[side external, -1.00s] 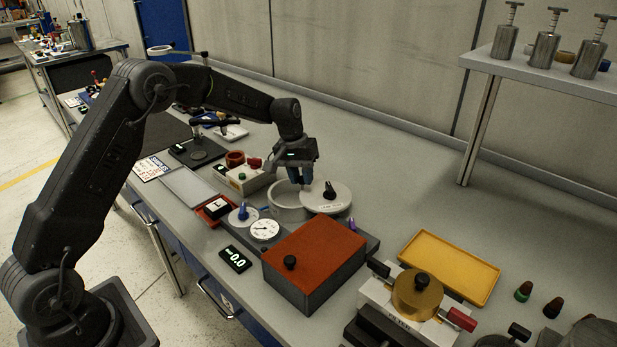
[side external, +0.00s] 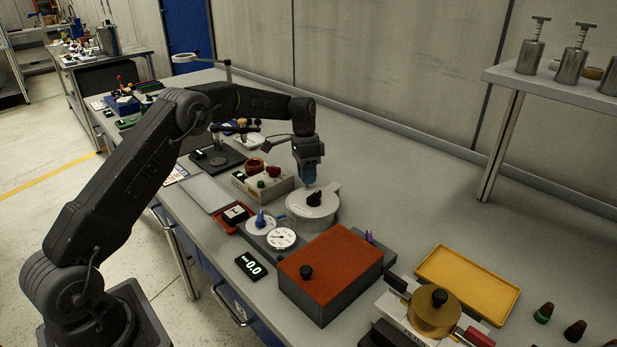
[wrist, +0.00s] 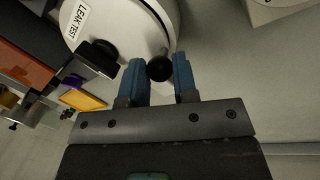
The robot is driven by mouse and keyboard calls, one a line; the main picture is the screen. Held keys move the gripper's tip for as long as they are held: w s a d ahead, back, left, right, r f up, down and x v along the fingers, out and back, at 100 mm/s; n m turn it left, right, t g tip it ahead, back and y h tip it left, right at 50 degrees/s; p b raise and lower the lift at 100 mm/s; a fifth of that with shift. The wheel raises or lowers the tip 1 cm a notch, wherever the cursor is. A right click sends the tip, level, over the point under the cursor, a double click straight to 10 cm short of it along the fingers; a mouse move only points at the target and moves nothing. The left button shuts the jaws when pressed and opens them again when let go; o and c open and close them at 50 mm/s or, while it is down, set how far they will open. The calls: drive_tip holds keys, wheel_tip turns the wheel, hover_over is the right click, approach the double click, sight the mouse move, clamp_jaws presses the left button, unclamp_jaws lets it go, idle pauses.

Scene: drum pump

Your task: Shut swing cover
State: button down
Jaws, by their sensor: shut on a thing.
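The swing cover (side external: 328,203) is a pale round lid with a black handle, and it lies over the round pale pot (side external: 312,224) on the bench. In the wrist view the cover (wrist: 112,22) shows a "LEAK TEST" label, a black handle and a small round black knob (wrist: 159,69) near its edge. My gripper (side external: 309,187) points down at the cover's far edge. In the wrist view its blue fingers (wrist: 159,62) stand either side of the small knob, shut on it. I cannot tell whether the cover sits exactly in line with the pot.
A red-topped box (side external: 330,262) and a dial gauge (side external: 282,238) stand in front of the pot. A control box with knobs (side external: 265,184) is to its left. A yellow tray (side external: 468,283) lies to the right. The bench behind and right of the pot is clear.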

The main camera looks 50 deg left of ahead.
drive_tip(key=shift+w+a+m, duration=0.35)
drive_tip(key=shift+a+m, duration=0.05)
drive_tip(key=shift+m, duration=0.3)
drive_tip(key=c, duration=0.9)
unclamp_jaws()
drive_tip(key=shift+w+a+r, duration=0.2)
drive_tip(key=shift+a+r, duration=0.1)
drive_tip(key=shift+r, duration=1.65)
drive_tip(key=shift+w+a+r, duration=0.25)
drive_tip(key=shift+a+r, duration=0.1)
drive_tip(key=shift+r, duration=1.6)
drive_tip(key=shift+w+a+r, duration=0.2)
drive_tip(key=shift+a+r, duration=0.1)
drive_tip(key=shift+r, duration=1.65)
drive_tip(key=shift+r, duration=0.1)
